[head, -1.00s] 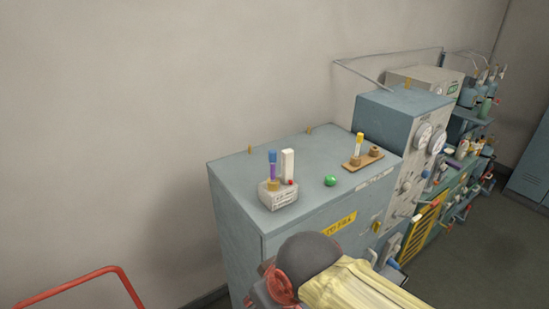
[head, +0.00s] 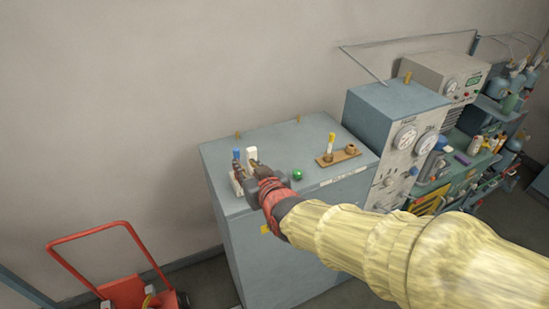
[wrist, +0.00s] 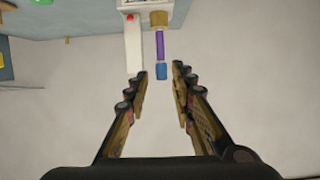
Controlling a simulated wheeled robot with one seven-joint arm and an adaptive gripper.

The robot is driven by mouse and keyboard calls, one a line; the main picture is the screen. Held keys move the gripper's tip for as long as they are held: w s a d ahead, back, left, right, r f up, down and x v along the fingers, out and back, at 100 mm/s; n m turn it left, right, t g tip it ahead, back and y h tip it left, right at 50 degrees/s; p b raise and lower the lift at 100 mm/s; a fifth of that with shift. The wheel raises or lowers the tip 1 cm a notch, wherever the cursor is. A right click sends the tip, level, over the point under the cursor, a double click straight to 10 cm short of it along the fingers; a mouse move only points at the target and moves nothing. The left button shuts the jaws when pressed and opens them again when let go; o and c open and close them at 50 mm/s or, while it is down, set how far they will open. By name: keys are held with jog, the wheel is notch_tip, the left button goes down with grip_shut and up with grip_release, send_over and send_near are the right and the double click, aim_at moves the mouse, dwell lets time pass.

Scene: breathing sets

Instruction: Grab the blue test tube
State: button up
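The blue test tube (head: 236,156) has a blue cap and a purple body. It stands upright in a small white block holder (head: 236,184) at the cabinet's left end. In the wrist view the tube (wrist: 160,44) lines up with the gap between my fingers, its blue cap near the fingertips. My gripper (wrist: 160,76) is open, with nothing clamped; it also shows in the head view (head: 255,170), covering much of the holder. A white upright piece (wrist: 133,46) stands beside the tube, near the left finger in the wrist view.
The grey cabinet top (head: 300,140) also bears a green ball (head: 297,175) and a wooden rack (head: 345,155) with a yellow-topped tube (head: 331,142). A gauge panel (head: 405,140) stands to the right. A red cart (head: 125,285) is at lower left.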

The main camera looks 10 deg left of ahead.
aim_at(237, 151)
jog(key=shift+w+a+r+t, duration=0.15)
jog(key=shift+w+a+r, duration=0.05)
jog(key=shift+w+a, duration=0.25)
jog(key=shift+w+a+r+t, duration=0.2)
jog(key=shift+w+a, duration=0.1)
jog(key=shift+w, duration=0.25)
jog(key=shift+p+x, duration=0.4)
jog(key=shift+x, duration=0.65)
jog(key=shift+w+a+r, duration=0.1)
jog(key=shift+w+a, duration=0.15)
jog(key=shift+w, duration=0.05)
jog(key=shift+p+x, duration=0.6)
jog(key=shift+x, duration=1.15)
jog(key=shift+r, duration=0.1)
jog(key=shift+c, duration=0.8)
jog(key=c, duration=0.4)
grip_shut()
